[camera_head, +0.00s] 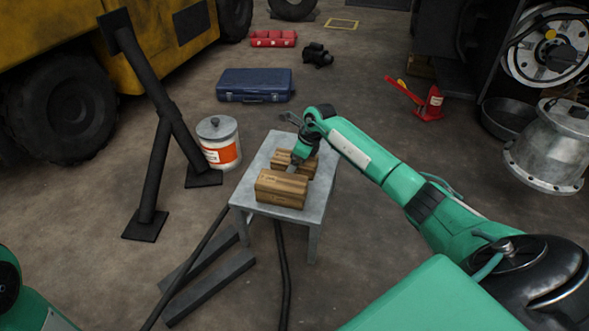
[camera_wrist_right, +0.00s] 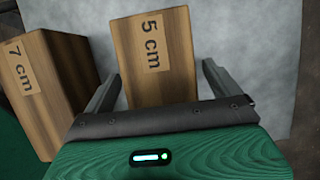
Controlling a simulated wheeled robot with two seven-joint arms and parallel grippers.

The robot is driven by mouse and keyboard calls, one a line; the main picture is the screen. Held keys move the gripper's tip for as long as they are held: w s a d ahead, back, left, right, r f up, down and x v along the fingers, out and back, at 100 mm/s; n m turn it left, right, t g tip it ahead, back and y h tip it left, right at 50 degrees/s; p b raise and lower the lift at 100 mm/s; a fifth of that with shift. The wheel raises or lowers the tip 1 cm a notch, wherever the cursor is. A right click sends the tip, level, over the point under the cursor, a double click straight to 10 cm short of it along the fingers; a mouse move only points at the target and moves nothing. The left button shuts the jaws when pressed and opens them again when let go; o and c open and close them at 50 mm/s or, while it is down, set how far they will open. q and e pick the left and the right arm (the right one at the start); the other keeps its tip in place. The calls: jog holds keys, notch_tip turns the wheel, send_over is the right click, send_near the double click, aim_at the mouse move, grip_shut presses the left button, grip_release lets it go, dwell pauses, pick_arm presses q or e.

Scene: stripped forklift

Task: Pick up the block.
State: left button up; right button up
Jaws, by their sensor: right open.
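Two wooden blocks rest on a small grey table (camera_head: 247,192). In the right wrist view the block labelled "5 cm" (camera_wrist_right: 152,58) lies between the two fingers of my right gripper (camera_wrist_right: 162,78), which is open, with a gap on the finger at right. The block labelled "7 cm" (camera_wrist_right: 45,90) stands just left of the left finger. In the head view the larger block (camera_head: 281,189) is at the near side of the table. The smaller block (camera_head: 281,158) is behind it, partly hidden by my right gripper (camera_head: 291,168). My left gripper is not in view.
A white bucket with an orange label (camera_head: 219,143) stands left of the table. A black stand (camera_head: 158,120), dark beams (camera_head: 208,289) and a blue case (camera_head: 255,85) are around it. A red jack (camera_head: 431,104) and metal housing (camera_head: 550,145) are at the right.

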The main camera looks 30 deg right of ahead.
jog(key=shift+r, duration=0.1)
jog(key=c, duration=1.3)
jog(key=shift+o, duration=0.2)
